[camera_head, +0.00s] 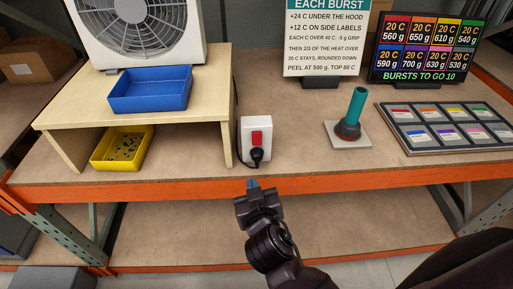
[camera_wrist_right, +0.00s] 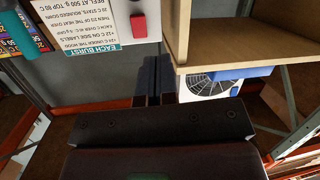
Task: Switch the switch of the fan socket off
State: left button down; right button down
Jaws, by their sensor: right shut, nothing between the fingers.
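The fan socket (camera_head: 247,129) is a white box standing on the bench beside the wooden stand's right leg. It has a red switch (camera_head: 257,137) and a black plug (camera_head: 257,155) with a cord below the switch. In the right wrist view the white box (camera_wrist_right: 123,24) and its red switch (camera_wrist_right: 138,27) show near the top. My right gripper (camera_head: 253,185) is shut and empty, in front of the bench edge and below the socket, apart from it. Its closed fingers (camera_wrist_right: 153,80) also show in the wrist view. The fan (camera_head: 135,28) stands on the wooden stand. My left gripper is out of view.
The wooden stand (camera_head: 205,85) holds a blue bin (camera_head: 150,95), with a yellow bin (camera_head: 108,160) beneath it. Right of the socket are a teal-handled tool (camera_head: 356,105) on a pad and a tray of coloured labels (camera_head: 400,148). The bench has an orange front edge (camera_head: 340,180).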

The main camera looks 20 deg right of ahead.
jog(key=m, duration=0.1)
jog(key=d+m+h, duration=0.1)
jog(key=m+h, duration=0.1)
jog(key=shift+s+d+r, duration=0.3)
jog(key=shift+d+r, duration=0.05)
jog(key=shift+r, duration=0.05)
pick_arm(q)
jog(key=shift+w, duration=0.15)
pick_arm(e)
jog(key=shift+w, duration=0.1)
